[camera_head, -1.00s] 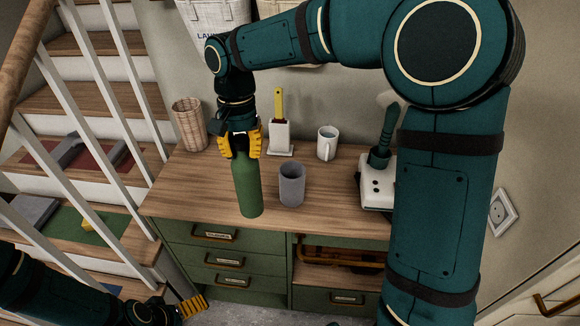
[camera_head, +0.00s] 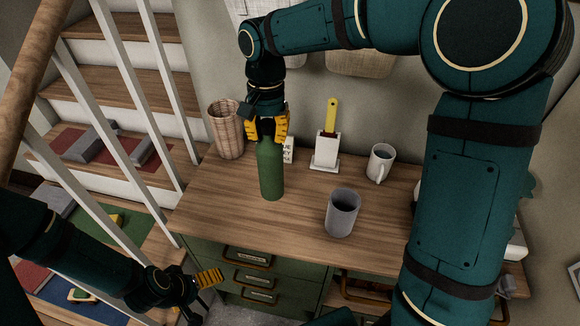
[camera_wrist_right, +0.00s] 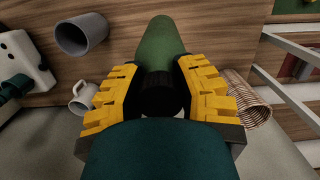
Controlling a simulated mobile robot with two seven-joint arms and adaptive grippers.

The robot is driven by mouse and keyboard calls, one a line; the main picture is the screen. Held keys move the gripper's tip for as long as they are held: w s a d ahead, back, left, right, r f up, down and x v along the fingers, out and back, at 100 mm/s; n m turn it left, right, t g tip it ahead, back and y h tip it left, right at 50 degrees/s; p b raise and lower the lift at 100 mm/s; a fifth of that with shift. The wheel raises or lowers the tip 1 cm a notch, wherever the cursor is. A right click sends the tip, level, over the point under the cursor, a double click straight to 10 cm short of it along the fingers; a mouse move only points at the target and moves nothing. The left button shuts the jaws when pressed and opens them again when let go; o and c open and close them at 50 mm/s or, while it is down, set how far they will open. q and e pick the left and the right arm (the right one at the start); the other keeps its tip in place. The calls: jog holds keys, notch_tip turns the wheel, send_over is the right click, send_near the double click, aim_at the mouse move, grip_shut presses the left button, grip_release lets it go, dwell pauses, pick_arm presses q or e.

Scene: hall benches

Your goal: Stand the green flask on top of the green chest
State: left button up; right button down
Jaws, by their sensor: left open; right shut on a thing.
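The green flask (camera_head: 271,170) is upright with its neck in my right gripper (camera_head: 267,135), which is shut on it. The flask also shows in the right wrist view (camera_wrist_right: 160,45) between the yellow fingers. The green chest (camera_head: 215,225) has a wooden top and green drawers. The flask is over the left part of that top; I cannot tell whether its base touches the wood. My left gripper (camera_head: 207,287) is open and empty, low in front of the chest's left side.
A grey cup (camera_head: 342,214) stands right of the flask. Behind are a wicker basket (camera_head: 226,130), a yellow-handled brush in a white holder (camera_head: 325,150), a small sign (camera_head: 288,150) and a white mug (camera_head: 380,163). Stair railings (camera_head: 115,190) are at the left.

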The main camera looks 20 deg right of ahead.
aim_at(268, 119)
notch_tip(268, 119, down, 4)
jog(key=shift+w+r, duration=0.1)
jog(key=shift+r, duration=0.1)
jog(key=shift+f+b, duration=0.5)
jog(key=shift+f, duration=2)
jog(key=c, duration=0.8)
grip_release()
jog(key=shift+o, duration=0.2)
jog(key=shift+r, duration=0.2)
jog(key=r, duration=0.4)
jog(key=r+p, duration=0.1)
jog(key=r, duration=0.3)
jog(key=w+r, duration=0.1)
jog(key=r, duration=0.2)
jog(key=shift+d+r+p, duration=0.35)
jog(key=shift+r, duration=0.05)
